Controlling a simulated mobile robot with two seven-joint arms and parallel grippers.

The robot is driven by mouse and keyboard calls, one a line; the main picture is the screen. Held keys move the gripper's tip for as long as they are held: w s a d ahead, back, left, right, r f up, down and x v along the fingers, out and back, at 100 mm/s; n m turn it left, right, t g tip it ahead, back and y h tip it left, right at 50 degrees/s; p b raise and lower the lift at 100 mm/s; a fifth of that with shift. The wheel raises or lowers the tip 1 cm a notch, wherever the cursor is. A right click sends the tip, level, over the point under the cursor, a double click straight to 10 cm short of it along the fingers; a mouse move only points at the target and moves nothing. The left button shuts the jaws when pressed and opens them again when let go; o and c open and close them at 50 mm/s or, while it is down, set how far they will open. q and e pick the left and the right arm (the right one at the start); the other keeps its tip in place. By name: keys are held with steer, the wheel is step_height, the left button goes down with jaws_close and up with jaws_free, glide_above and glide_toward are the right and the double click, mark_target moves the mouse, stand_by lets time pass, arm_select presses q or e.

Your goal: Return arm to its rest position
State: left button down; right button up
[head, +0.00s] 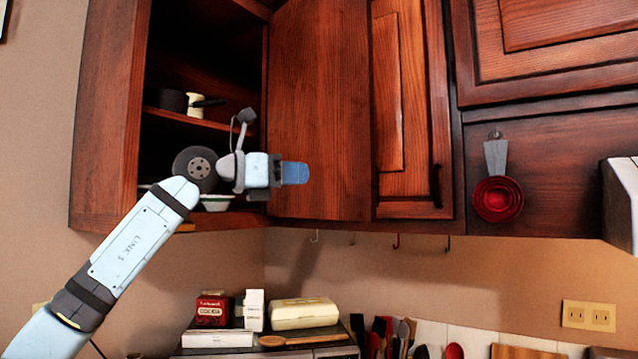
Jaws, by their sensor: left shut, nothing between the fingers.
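My left arm reaches up from the lower left of the head view, with its link bent at a dark round joint. My left gripper (294,173) is in front of the open wall cabinet (104,120), pointing right, its blue fingertips shut and empty. It overlaps the lower part of the open cabinet door (318,100) in the picture; I cannot tell whether it touches. My right gripper is not in view.
Inside the cabinet are a dark pot (172,100), a cream mug (195,105) and a bowl (216,203), partly hidden. Red measuring cups (497,199) hang at right. Below stand a cocoa box (212,309), a cream container (304,313) and several utensils.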

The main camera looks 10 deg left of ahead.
arm_select(q)
steer(key=s+b+v, duration=0.1)
steer(key=v, duration=0.5)
steer(key=w+d+f+n+g+h+p, duration=0.2)
steer(key=d+f+h, duration=0.15)
steer(key=f, duration=0.55)
steer(key=w+d+f+n+g+h+p, duration=0.1)
steer(key=w+d+f+n+h, duration=0.2)
steer(key=f, duration=0.6)
steer(key=s+f+n+t+y+p, duration=0.35)
steer(key=f+n+t+y, duration=0.45)
steer(key=f+n, duration=1.3)
steer(key=s+a+f+n+t+y+p, duration=0.1)
steer(key=s+f+n+y, duration=0.3)
steer(key=f, duration=0.6)
steer(key=s+a+f+n+y+p, duration=0.1)
steer(key=s+f+n+y, duration=0.2)
steer(key=s+f+n, duration=0.55)
steer(key=s+f+n+g+y+p, duration=0.2)
steer(key=s+f+n+g, duration=0.3)
steer(key=s+f, duration=1.1)
steer(key=shift+s+f+g, duration=0.3)
steer(key=shift+s+g, duration=0.2)
steer(key=shift+s, duration=0.45)
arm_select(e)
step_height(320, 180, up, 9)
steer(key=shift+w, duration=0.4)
